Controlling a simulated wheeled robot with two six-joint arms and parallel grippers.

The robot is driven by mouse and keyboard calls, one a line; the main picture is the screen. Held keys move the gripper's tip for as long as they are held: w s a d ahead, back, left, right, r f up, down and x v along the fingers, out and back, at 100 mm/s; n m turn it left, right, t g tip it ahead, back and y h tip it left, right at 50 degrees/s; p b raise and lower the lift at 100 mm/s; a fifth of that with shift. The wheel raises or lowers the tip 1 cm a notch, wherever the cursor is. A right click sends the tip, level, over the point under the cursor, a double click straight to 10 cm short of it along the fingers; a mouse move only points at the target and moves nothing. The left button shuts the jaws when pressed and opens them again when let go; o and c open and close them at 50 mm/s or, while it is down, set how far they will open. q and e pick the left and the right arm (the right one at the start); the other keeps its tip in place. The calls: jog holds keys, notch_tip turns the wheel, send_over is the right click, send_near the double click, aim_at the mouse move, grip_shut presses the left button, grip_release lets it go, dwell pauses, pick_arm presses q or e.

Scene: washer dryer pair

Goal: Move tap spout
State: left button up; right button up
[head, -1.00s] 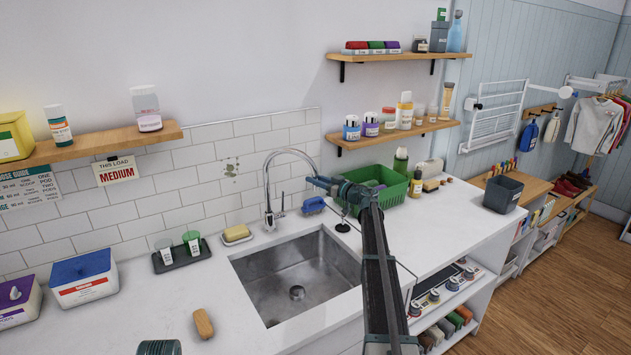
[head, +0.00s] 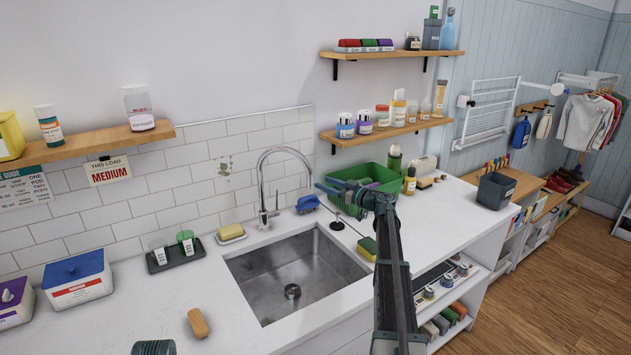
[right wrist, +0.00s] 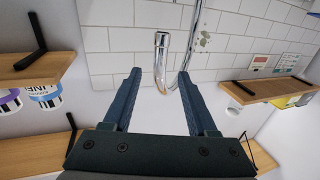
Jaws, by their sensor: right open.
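The tap (head: 264,190) is chrome, with a high curved spout (head: 296,152) whose end hangs over the back right of the sink (head: 300,270). My right gripper (head: 321,187) reaches in from the right, beside the spout's end. In the right wrist view the spout (right wrist: 161,62) shows ahead, between the two spread fingers of my right gripper (right wrist: 160,78). Clear gaps show on both sides of it, so the gripper is open and holds nothing. How deep the spout sits between the fingers is hard to tell.
A green basket (head: 366,178) stands right behind my right gripper. A yellow-green sponge (head: 367,248) lies right of the sink, a blue brush (head: 307,203) behind it, and a soap dish (head: 231,234) to its left. Wall shelves (head: 385,130) hang above. The sink is empty.

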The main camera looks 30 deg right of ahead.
jog(key=v, duration=0.5)
jog(key=shift+s+d, duration=0.2)
jog(key=shift+s, duration=0.15)
